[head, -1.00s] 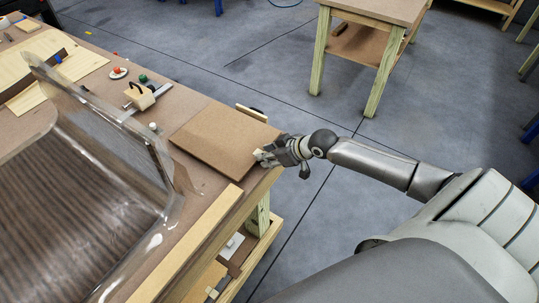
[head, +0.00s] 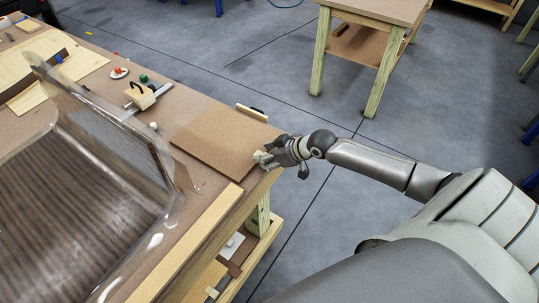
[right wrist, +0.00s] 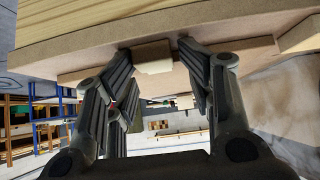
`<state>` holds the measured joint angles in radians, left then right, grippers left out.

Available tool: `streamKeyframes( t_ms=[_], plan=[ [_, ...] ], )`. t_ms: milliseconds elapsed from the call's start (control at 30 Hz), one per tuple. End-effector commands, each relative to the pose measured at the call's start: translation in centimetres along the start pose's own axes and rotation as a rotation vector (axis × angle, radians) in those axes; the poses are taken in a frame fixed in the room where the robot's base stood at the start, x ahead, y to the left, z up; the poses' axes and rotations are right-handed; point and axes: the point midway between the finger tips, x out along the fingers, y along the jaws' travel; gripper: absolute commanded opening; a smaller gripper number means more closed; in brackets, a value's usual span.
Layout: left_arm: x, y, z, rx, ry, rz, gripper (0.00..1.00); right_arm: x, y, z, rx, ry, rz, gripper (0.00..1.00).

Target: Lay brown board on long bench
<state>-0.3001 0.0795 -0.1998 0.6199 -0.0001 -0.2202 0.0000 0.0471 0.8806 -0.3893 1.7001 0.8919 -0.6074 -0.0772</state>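The brown board (head: 222,139) lies flat on the near right end of the long bench (head: 205,100), beside the clear vacuum bag. My right gripper (head: 262,157) is at the board's right corner. In the right wrist view, my right gripper (right wrist: 156,50) has its fingers spread on either side of a small pale block (right wrist: 153,58) at the board's edge. Narrow gaps show between the fingertips and the block. The board also shows in the right wrist view (right wrist: 237,48) as a thin brown edge. My left gripper is out of view.
The clear bag (head: 75,190) over dark striped veneer fills the bench's left part. A clamp (head: 143,96) and a red-topped disc (head: 119,72) lie behind it. A pale strip (head: 195,237) runs along the front edge. Another table (head: 375,12) stands across open floor.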

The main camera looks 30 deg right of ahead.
Motion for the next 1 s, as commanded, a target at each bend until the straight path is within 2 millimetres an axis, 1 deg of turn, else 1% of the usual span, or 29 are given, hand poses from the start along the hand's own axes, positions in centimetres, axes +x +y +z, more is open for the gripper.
streamKeyframes(
  t_ms=[33,567,600,667,767,867,1000],
  plan=[
    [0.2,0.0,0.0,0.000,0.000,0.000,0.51,0.5,-0.5,2.1,0.009,-0.043,-0.010,0.55],
    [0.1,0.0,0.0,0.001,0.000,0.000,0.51,0.4,-0.4,2.0,0.008,-0.044,-0.007,0.55],
    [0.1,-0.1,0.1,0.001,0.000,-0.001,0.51,0.4,-0.4,2.4,0.008,-0.052,-0.008,0.55],
    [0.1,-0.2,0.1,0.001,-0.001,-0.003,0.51,0.3,-0.4,2.4,0.007,-0.052,-0.008,0.55],
    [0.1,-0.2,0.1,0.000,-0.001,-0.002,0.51,-0.3,-0.3,2.3,0.006,-0.050,-0.006,0.55],
    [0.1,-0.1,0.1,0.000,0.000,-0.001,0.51,-1.6,-0.3,2.1,0.003,-0.048,-0.006,0.55],
    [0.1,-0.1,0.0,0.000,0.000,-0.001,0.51,-4.5,-0.3,1.6,-0.001,-0.037,-0.003,0.55]
  ],
)
